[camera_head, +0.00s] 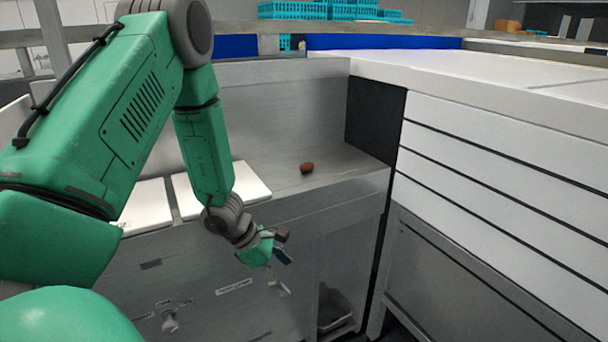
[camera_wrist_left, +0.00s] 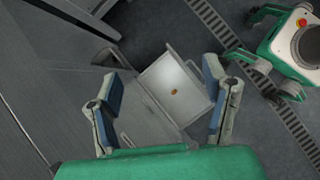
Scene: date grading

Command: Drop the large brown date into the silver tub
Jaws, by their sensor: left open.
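A brown date (camera_head: 306,168) lies on the grey metal surface right of centre in the head view. My left gripper (camera_head: 283,262) hangs in front of and below it, apart from it. In the left wrist view my left gripper (camera_wrist_left: 164,84) is open, with blue-padded fingers wide apart and nothing between them. Beyond the fingers, a small orange-brown piece (camera_wrist_left: 175,92) lies on a pale grey tray-like thing (camera_wrist_left: 157,76). I cannot tell whether this piece is the same date. I cannot tell for sure which thing is the silver tub. My right gripper is not in view.
Two white flat panels (camera_head: 251,181) lie left of the date. A white-topped bench with a slatted front (camera_head: 500,150) stands at the right. A dark container (camera_head: 334,305) sits low near centre. Teal crates (camera_head: 292,10) stand at the back.

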